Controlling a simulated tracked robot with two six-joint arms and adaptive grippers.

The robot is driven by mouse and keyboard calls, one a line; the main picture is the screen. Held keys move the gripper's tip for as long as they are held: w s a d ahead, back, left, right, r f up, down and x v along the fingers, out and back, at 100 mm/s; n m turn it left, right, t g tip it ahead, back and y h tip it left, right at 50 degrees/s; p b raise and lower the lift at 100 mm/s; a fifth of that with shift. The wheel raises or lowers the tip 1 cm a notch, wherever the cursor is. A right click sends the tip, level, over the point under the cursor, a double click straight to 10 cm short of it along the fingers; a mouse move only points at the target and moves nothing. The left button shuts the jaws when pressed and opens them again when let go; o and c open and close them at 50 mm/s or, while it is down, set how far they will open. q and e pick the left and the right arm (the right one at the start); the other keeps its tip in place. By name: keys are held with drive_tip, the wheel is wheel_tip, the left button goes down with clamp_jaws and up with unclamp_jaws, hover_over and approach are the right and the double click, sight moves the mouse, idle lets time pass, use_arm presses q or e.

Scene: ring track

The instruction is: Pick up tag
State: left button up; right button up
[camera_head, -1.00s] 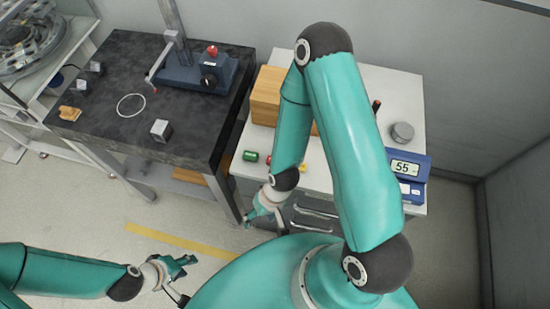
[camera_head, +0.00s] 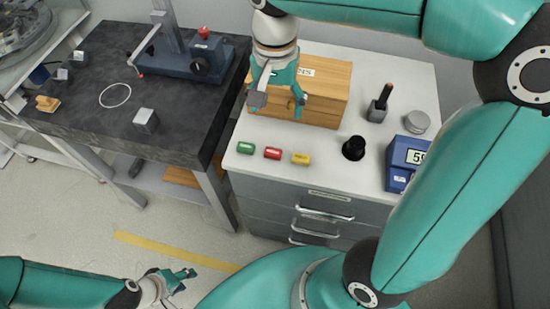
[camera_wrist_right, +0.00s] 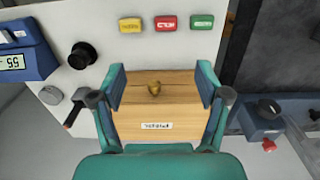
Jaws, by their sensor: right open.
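Three small tags lie in a row on the white cabinet top: a green tag (camera_head: 245,148), a red tag (camera_head: 272,153) and a yellow tag (camera_head: 301,158). In the right wrist view the yellow tag (camera_wrist_right: 130,25), red tag (camera_wrist_right: 166,22) and green tag (camera_wrist_right: 202,21) show at the top. My right gripper (camera_head: 278,101) is open and empty, over the wooden box behind the tags, apart from them. In its wrist view the right gripper's fingers (camera_wrist_right: 161,72) frame the box. My left gripper (camera_head: 182,279) is low at the front left; its opening is unclear.
The wooden box (camera_head: 325,91) has a knob and a white label. A black round object (camera_head: 354,148), a dark upright tool (camera_head: 380,103), a grey disc (camera_head: 417,121) and a blue scale (camera_head: 401,165) stand to the right. The dark table (camera_head: 85,100) is at left.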

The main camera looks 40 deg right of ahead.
hover_over(273, 150)
drive_tip(key=f, duration=1.1)
drive_tip(key=shift+s+d, duration=0.1)
drive_tip(key=shift+s, duration=0.25)
drive_tip(key=f, duration=0.4)
drive_tip(key=shift+w+f, duration=0.25)
drive_tip(key=shift+w, duration=0.1)
drive_tip(key=shift+f, duration=0.55)
drive_tip(key=shift+r, duration=0.1)
drive_tip(key=c, duration=1)
